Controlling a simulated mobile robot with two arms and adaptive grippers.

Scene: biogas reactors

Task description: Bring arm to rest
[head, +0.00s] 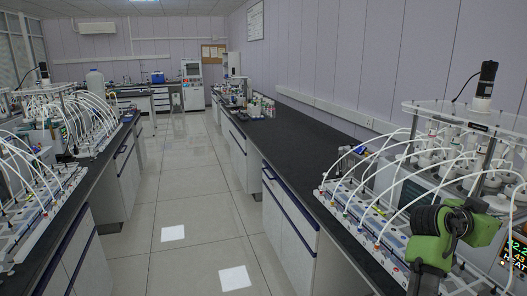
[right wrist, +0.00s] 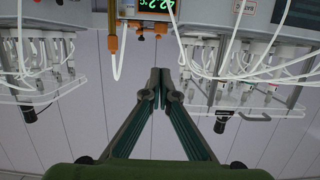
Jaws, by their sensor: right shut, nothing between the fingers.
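My right gripper (right wrist: 160,88) shows in the right wrist view with its two dark green fingers meeting at the tips. It is shut and empty, with a plain wall behind it. In the head view my green right arm, with its black joint, is at the lower right, in front of the biogas reactor unit (head: 481,118). I cannot tell from this view whether the arm touches the unit. My left gripper is not in view.
A row of valve blocks (head: 352,222) with white tubes stands on the right black bench (head: 300,135). Another tubed reactor setup (head: 75,112) stands on the left bench. The tiled aisle (head: 190,195) between them is clear. The wrist view shows a digital display (right wrist: 158,5).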

